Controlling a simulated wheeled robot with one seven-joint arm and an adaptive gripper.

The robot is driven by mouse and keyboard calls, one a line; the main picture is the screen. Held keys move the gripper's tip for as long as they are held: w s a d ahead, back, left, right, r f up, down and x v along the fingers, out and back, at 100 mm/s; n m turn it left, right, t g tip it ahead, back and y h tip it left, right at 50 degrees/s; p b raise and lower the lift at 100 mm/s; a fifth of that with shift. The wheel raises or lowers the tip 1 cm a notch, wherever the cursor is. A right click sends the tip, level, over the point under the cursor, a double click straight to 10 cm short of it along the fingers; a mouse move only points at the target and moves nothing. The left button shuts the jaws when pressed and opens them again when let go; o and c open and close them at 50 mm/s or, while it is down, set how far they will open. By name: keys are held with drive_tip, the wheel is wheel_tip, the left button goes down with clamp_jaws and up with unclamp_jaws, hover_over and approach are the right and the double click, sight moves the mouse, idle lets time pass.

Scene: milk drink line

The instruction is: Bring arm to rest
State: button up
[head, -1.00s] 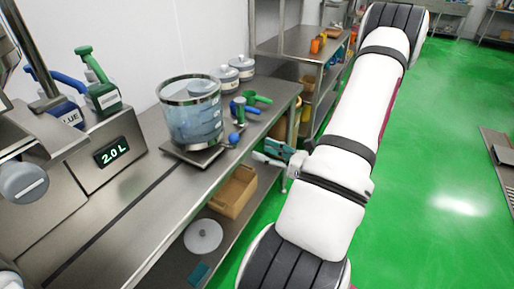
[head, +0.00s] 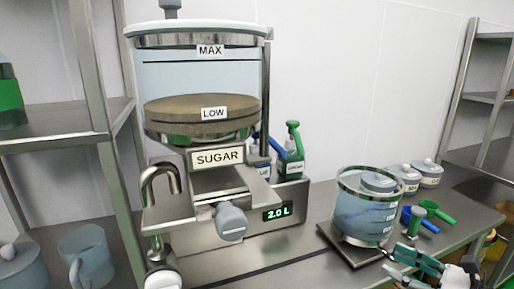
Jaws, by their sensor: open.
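My gripper (head: 398,263) shows at the lower right of the head view, with teal and grey fingers. It is open, and I see nothing between its fingers. It is in front of the clear pitcher (head: 360,214), to its lower right in the picture. I cannot tell the exact gap between them. Only the end of my arm shows at the bottom right; the rest is out of view.
The pitcher stands on a dark square plate (head: 345,250) on the steel counter (head: 290,272). A sugar dispenser (head: 205,100) stands left, above a 2.0 L display (head: 278,212). Blue and green scoops (head: 438,212) and lidded jars (head: 428,172) lie right.

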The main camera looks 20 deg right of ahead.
drive_tip(key=s+a+r+n+g+y, duration=0.1)
drive_tip(key=a+r+n+g, duration=0.4)
drive_tip(key=a+n, duration=0.4)
drive_tip(key=s+a+r+n+g+y, duration=0.2)
drive_tip(key=a+r+n+g, duration=0.1)
drive_tip(key=a+n+g, duration=0.65)
drive_tip(key=s+a+r+n+t+h+p, duration=0.1)
drive_tip(key=s+a+r+n+t+h, duration=0.2)
drive_tip(key=n+h, duration=0.7)
drive_tip(key=shift+s+a+r+n+p, duration=0.4)
drive_tip(key=shift+s+a+r+n, duration=0.7)
drive_tip(key=shift+s+r, duration=1.15)
drive_tip(key=shift+w+r+t, duration=0.25)
drive_tip(key=shift+w, duration=0.05)
